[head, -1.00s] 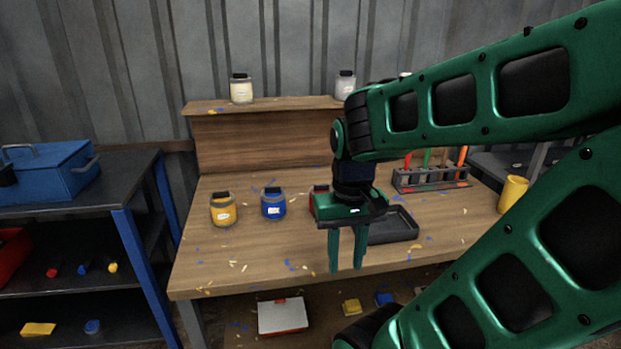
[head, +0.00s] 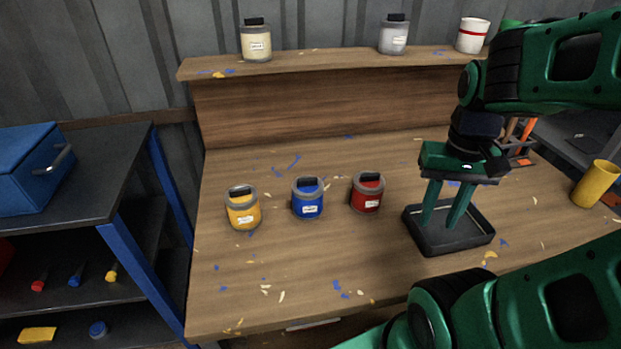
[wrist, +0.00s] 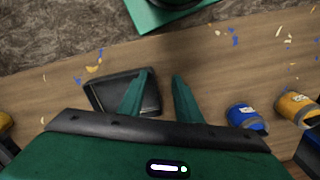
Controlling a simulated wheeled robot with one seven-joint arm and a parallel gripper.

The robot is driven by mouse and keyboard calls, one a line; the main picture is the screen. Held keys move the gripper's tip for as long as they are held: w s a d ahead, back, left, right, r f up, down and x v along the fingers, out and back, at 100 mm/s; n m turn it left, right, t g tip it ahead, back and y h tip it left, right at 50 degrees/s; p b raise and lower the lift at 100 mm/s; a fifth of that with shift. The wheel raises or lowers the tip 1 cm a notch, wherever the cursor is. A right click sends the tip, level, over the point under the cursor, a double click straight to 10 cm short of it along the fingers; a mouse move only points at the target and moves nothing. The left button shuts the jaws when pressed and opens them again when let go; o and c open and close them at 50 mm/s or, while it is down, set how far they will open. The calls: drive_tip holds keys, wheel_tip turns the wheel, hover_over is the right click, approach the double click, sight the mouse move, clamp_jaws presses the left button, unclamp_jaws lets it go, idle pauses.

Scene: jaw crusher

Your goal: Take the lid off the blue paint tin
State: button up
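The blue paint tin (head: 308,203) stands upright on the wooden workbench, between the yellow and red tins. Its grey lid with a dark raised handle (head: 308,184) is on top. The tin also shows at the right in the wrist view (wrist: 246,118). My gripper (head: 439,226) points down, to the right of the blue tin and past the red tin, over or in front of the black tray. Its two green fingers are apart with nothing between them, as the wrist view also shows (wrist: 161,76).
The yellow tin (head: 242,211) and red tin (head: 367,195) flank the blue one closely. The black tray (head: 450,243) lies at the right, and a yellow cup (head: 595,184) farther right. More tins stand on the back shelf (head: 330,61). The bench front is clear except for paint flecks.

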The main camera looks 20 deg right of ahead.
drive_tip(key=shift+a, duration=0.1)
wheel_tip(320, 180, up, 6)
drive_tip(key=m, duration=1.5)
hover_over(308, 182)
drive_tip(key=f, duration=1)
drive_tip(key=shift+w, duration=0.35)
drive_tip(key=shift+c, duration=0.3)
clamp_jaws()
